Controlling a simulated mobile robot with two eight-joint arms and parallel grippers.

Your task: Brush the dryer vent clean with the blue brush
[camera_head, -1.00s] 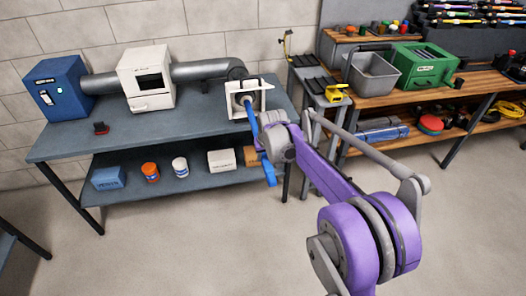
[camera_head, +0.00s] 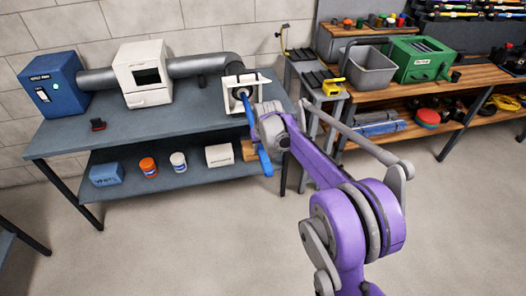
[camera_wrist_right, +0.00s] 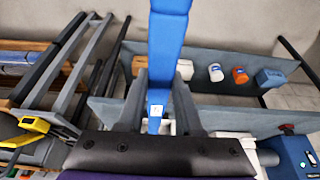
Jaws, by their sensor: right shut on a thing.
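The blue brush (camera_head: 265,162) is in my right gripper (camera_head: 259,122), which is shut on its handle. The brush slants up and back to the round dark opening of the white-framed vent (camera_head: 229,106) at the right end of the grey bench. Its head end is hidden at or inside the opening. In the right wrist view, the blue handle (camera_wrist_right: 167,45) stands between the two grey fingers of the right gripper (camera_wrist_right: 162,88). My left gripper is not in view.
A silver duct (camera_head: 199,66) runs from the vent behind a white box (camera_head: 146,84) to a blue unit (camera_head: 54,88). A small dark-red item (camera_head: 98,124) lies on the bench (camera_head: 85,137). A narrow stand with a yellow tool (camera_head: 332,88) is close at right.

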